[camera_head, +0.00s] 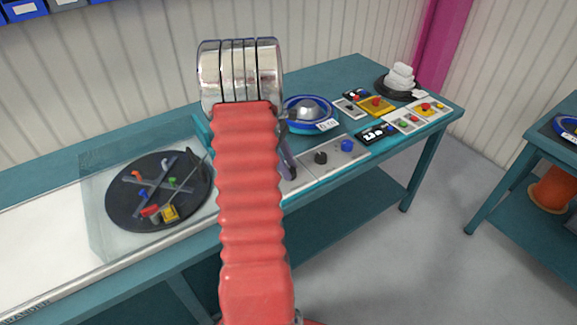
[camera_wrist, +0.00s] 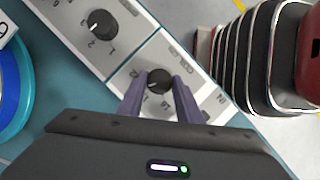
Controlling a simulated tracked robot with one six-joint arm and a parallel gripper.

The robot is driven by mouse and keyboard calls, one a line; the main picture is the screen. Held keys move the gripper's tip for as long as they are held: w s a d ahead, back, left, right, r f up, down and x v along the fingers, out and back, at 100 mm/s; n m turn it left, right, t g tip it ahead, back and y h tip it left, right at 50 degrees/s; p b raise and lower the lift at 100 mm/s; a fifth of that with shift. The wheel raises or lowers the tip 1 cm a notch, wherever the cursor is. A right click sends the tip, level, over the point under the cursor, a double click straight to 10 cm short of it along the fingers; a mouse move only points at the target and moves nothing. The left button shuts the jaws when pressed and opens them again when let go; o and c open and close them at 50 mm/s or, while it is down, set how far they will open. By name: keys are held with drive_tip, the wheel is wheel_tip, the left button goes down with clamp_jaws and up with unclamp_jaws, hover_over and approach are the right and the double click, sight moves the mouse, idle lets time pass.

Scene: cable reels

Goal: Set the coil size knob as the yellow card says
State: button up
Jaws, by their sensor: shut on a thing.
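In the wrist view, my gripper (camera_wrist: 158,86) has its two purple fingers closed on the sides of a black knob (camera_wrist: 159,79) on a light grey panel (camera_wrist: 205,105). The knob's white mark points left. Printed letters surround it, partly covered by the fingers and too blurred to read fully. A second black knob (camera_wrist: 102,24) sits on the neighbouring panel. In the head view, my red arm hides most of the gripper and the held knob. I cannot make out a readable yellow card; a yellow block with a red top (camera_head: 376,105) stands on the bench.
A blue reel (camera_head: 308,110) with a white tag is behind the panels. A free black knob (camera_head: 321,157) and a blue knob (camera_head: 347,145) are to the right. A black turntable (camera_head: 120,205) sits under a clear cover at left. Button boxes (camera_head: 405,122) fill the right end.

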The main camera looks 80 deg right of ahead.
drive_tip(key=m+y, duration=0.1)
drive_tip(key=m, duration=0.2)
drive_tip(key=m+t+y, duration=0.1)
drive_tip(key=m, duration=0.1)
drive_tip(key=shift+d+m, duration=0.2)
drive_tip(key=shift+m, duration=0.2)
idle(0.4)
drive_tip(key=o, duration=1)
drive_tip(key=shift+o, duration=0.2)
drive_tip(key=shift+r, duration=0.1)
drive_tip(key=v, duration=1.3)
drive_tip(key=shift+w+d+r, duration=0.15)
drive_tip(key=shift+r, duration=0.05)
drive_tip(key=shift+w, duration=0.1)
